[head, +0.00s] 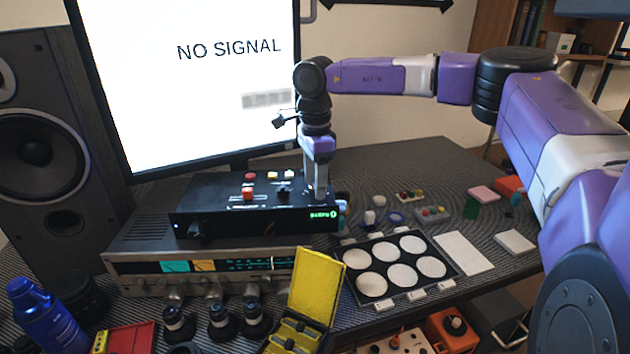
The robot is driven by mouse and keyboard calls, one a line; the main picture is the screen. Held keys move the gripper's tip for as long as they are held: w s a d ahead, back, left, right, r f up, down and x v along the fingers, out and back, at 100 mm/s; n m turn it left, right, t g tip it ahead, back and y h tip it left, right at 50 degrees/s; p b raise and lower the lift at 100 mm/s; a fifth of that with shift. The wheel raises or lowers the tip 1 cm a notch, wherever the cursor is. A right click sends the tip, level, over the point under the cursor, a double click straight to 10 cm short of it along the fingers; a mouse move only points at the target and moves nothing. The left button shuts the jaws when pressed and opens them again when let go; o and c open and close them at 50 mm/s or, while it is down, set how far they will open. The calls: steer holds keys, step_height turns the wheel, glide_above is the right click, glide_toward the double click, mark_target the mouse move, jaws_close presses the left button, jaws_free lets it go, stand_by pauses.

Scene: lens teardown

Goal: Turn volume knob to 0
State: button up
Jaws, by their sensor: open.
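A black control box (215,192) sits on top of a silver receiver (135,262) in the head view. A black knob (195,230) is on the left of the box's front face, and a dark knob (284,190) stands on its top. Several silver knobs (213,291) line the receiver's lower front. I cannot read which one is the volume knob. A small green display (323,216) glows at the box's front right. My gripper (316,196) points down at the right end of the box, right of the top knob. It is open; its fingertips are small and contact is unclear.
A monitor (190,110) reading "NO SIGNAL" stands behind the box and a speaker (38,165) at left. An open yellow case (316,288), black lens pieces (222,320) and a tray of white discs (352,282) crowd the front. The table's back right (430,165) is clear.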

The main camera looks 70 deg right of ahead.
steer(key=shift+r, duration=0.1)
step_height(320, 180, up, 8)
steer(key=shift+f, duration=0.2)
stand_by(0.7)
